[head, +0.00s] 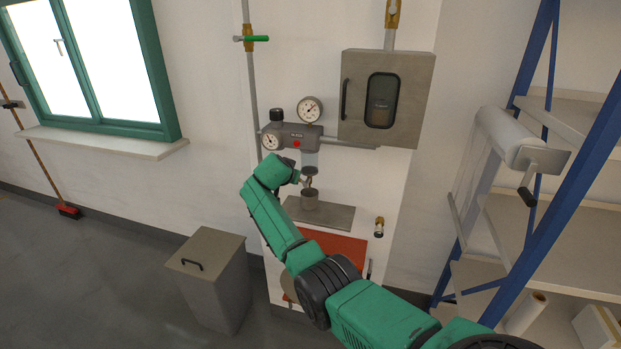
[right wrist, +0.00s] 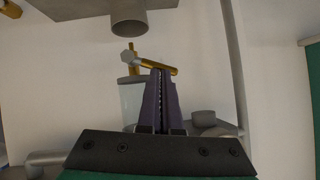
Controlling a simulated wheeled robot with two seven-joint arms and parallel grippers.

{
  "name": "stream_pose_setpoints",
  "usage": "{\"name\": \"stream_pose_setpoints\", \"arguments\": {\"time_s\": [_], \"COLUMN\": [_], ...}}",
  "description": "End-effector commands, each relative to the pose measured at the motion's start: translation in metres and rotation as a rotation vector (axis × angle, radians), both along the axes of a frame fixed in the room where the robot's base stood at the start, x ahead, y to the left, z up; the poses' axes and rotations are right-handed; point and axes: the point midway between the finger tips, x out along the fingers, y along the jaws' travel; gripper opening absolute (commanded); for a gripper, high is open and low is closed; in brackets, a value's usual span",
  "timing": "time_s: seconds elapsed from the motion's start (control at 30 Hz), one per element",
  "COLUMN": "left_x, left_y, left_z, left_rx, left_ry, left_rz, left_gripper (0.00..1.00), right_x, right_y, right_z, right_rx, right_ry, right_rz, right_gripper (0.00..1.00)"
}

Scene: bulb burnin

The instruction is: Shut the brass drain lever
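The brass drain lever (right wrist: 158,67) shows in the right wrist view as a short brass rod with a grey hex end, by a brass stem. The picture there seems upside down. My right gripper (right wrist: 162,74) has its dark fingers together, with their tips at the rod; I cannot tell whether they touch it. Nothing is clearly held between them. In the head view my right gripper (head: 302,180) is just above a grey cup (head: 310,201), below the gauge block (head: 296,137). The lever is too small and partly covered to make out there. My left gripper is out of view.
A grey cabinet (head: 412,101) with a dark window hangs above right. A brass fitting (head: 379,224) sticks out right of the cup's plate (head: 340,216). A grey bin (head: 213,287) stands at lower left, and blue-framed shelving (head: 585,155) at right.

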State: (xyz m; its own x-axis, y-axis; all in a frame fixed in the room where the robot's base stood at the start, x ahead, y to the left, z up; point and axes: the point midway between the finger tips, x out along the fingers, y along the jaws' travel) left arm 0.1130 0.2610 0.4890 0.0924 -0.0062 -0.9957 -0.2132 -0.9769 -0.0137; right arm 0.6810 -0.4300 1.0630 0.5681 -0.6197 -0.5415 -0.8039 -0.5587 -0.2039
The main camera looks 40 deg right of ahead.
Motion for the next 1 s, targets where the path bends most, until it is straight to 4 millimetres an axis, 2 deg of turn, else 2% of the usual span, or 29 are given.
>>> {"name": "stream_pose_setpoints", "arguments": {"time_s": [1.0], "left_x": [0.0], "left_y": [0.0], "left_z": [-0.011], "left_rx": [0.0], "left_ry": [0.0], "left_rz": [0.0], "left_gripper": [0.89], "right_x": [-0.003], "right_y": [-0.003], "right_z": [-0.006], "right_rx": [-0.069], "right_ry": [0.097], "right_rz": [-0.003], "right_gripper": [0.0]}}
